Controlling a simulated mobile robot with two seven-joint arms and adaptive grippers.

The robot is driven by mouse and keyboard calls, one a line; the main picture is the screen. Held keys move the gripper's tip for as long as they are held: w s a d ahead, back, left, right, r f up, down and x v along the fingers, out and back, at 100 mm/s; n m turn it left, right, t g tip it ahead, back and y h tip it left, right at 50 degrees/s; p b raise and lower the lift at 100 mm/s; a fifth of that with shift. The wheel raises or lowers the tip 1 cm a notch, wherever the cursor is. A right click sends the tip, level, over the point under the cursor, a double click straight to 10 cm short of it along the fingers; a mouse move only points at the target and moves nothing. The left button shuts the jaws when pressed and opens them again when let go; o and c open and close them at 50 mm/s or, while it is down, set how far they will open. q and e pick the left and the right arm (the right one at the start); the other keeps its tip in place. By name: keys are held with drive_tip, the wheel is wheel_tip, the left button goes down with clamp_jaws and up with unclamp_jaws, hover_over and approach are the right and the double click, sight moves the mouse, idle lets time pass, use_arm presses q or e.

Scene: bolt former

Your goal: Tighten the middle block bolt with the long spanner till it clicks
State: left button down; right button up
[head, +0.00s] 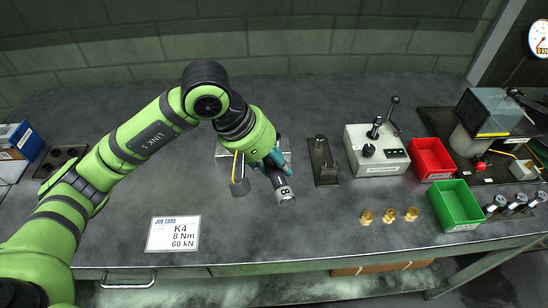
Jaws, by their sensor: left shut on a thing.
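My left gripper (277,162) comes down over the middle of the bench, its teal fingers closed around a grey and dark tool (284,192). The tool's near end carries a white band with an "8" and points toward the front edge; this looks like the spanner's handle end. Its far end is hidden under the gripper. A pale block or plate (223,152) shows partly behind the gripper, with a dark square piece (240,188) in front. The middle bolt is hidden, and I cannot tell whether the tool sits on it. My right gripper is out of view.
A job card (173,234) reads K4, 8 Nm, 60 kN. To the right are a dark stand (323,162), a control box (376,155), a red bin (431,159), a green bin (456,207) and three brass pieces (389,216). Bench front centre is clear.

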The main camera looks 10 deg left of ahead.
use_arm(q)
wheel_tip(320, 180, down, 2)
drive_tip(key=shift+f+b, duration=0.15)
drive_tip(key=shift+b, duration=0.2)
drive_tip(key=shift+b, duration=0.95)
idle(1.2)
drive_tip(key=shift+f+b, duration=1.35)
drive_tip(key=shift+b, duration=0.2)
drive_tip(key=shift+s+a, duration=0.1)
drive_tip(key=shift+a, duration=0.05)
idle(0.3)
drive_tip(key=shift+s+a+m+g+b, duration=0.3)
drive_tip(key=shift+a+m+b, duration=0.1)
drive_tip(key=shift+m+b, duration=0.15)
